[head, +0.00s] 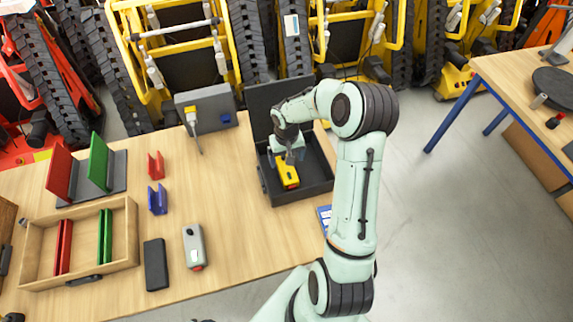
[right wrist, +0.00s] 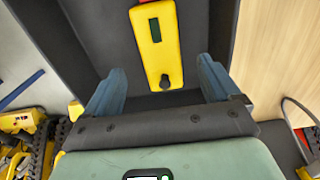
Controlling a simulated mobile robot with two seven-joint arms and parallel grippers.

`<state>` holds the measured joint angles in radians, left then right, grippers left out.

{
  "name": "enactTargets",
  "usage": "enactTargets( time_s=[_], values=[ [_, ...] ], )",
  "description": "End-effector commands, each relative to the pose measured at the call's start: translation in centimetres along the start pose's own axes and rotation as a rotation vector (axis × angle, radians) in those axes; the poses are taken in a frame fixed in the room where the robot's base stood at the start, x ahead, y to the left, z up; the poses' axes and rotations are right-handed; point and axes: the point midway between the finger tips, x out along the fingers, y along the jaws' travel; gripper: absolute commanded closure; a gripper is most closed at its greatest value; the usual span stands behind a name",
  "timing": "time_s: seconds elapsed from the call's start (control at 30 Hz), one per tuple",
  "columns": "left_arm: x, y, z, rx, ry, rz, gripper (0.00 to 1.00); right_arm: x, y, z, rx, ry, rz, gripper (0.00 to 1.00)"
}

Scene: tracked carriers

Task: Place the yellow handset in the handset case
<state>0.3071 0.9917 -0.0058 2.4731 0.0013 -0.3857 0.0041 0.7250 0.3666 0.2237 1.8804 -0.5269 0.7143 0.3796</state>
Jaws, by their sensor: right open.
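The yellow handset (head: 288,172) lies inside the dark, open handset case (head: 308,196) near the back right of the wooden table. In the right wrist view the handset (right wrist: 158,40) shows its dark screen and a round black knob, lying on the dark case floor. My right gripper (head: 292,154) is over the case at the handset's far end. My left gripper is not in view.
The case lid (head: 262,105) stands raised behind. A grey box (head: 208,108) stands left of it. A grey handset (head: 194,246), a black block (head: 155,264), a wooden tray (head: 125,262) and red and blue brackets (head: 157,200) lie further left. The table between is clear.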

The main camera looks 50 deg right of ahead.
Motion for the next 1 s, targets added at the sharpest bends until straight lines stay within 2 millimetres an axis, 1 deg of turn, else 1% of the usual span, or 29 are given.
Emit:
enactTargets(
  time_s=[0.03, 0.1, 0.2, 0.33, 0.5, 1.0],
  values=[
    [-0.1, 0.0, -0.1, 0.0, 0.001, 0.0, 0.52, -1.3, 0.0, -0.1, 0.0, 0.006, 0.001, 0.1],
    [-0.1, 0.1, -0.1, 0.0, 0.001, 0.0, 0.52, -2.6, 0.0, -0.1, 0.0, 0.005, 0.0, 0.1],
    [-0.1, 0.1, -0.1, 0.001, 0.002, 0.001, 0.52, -4.1, 0.0, -0.1, -0.001, 0.003, 0.001, 0.1],
    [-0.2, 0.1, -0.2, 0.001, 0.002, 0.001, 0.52, -5.3, 0.0, -0.1, 0.0, 0.002, 0.0, 0.1],
    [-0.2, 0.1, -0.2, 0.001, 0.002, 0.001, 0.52, -5.6, 0.0, 0.0, -0.001, 0.0, -0.001, 0.1],
    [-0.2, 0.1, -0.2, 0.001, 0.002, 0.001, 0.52, -5.6, 0.0, 0.0, -0.001, 0.0, 0.0, 0.1]
  ],
)
